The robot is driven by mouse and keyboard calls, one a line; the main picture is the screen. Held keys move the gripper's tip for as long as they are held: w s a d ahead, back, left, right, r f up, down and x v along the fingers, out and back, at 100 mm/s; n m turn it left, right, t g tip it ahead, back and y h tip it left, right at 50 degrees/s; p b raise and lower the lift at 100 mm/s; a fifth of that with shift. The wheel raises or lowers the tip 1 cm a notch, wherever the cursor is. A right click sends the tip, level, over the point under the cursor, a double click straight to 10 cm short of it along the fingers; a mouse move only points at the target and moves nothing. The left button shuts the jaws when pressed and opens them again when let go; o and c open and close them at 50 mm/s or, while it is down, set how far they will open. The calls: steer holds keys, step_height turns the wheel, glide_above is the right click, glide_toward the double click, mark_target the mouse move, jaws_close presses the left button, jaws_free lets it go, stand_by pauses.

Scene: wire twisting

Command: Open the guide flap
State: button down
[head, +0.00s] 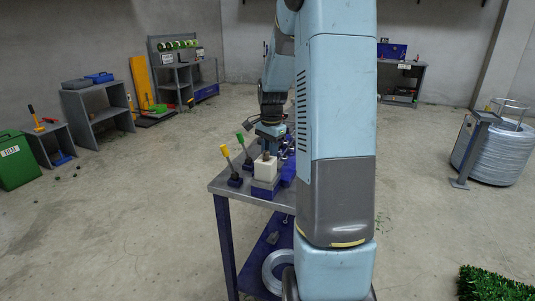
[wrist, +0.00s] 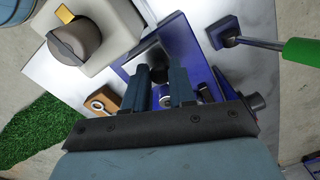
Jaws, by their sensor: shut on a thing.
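In the wrist view, my gripper (wrist: 164,80) points down at a blue device (wrist: 183,38) on the workbench. Its two dark fingers are closed about a small metal part (wrist: 166,98), mostly hidden between them. I cannot clearly tell whether this part is the guide flap; the flap cannot be told apart from the rest. A dark shiny piece (wrist: 150,55) lies on the blue plate just beyond the fingertips. In the head view, my gripper (head: 270,132) is low over the bench top, beside a cream block (head: 265,169), and my arm hides part of the device.
A green-handled lever (wrist: 300,50) stands right of the gripper in the wrist view. A cream housing (wrist: 112,22) with a grey knob (wrist: 76,45) is at upper left. A yellow-handled lever (head: 226,152) stands near the workbench edge (head: 222,187). The floor left of the bench is clear.

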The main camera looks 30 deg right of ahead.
mark_target(281, 165)
steer(key=d+t+y, duration=0.1)
steer(key=s+r+t+y, duration=0.1)
steer(key=t, duration=0.1)
steer(key=shift+s+d, duration=0.3)
steer(key=shift+d, duration=0.05)
steer(key=t+y, duration=0.1)
steer(key=s+d+t+y, duration=0.1)
steer(key=shift+s+d+r+t, duration=0.1)
steer(key=shift+s+r+t, duration=0.15)
steer(key=shift+t, duration=0.15)
steer(key=s+t+y, duration=0.1)
steer(key=s+d+t+y, duration=0.1)
steer(key=t+y, duration=0.1)
steer(key=shift+d+f, duration=0.15)
steer(key=shift+s+d+f+t+y, duration=0.2)
steer(key=shift+s+d+t+y, duration=0.1)
steer(key=shift+t+y, duration=0.3)
steer(key=shift+s+d+f+t+y, duration=0.2)
steer(key=shift+s+t+y, duration=0.15)
steer(key=shift+t, duration=0.45)
steer(key=c, duration=0.9)
jaws_free()
steer(key=shift+c, duration=0.2)
steer(key=shift+r, duration=0.1)
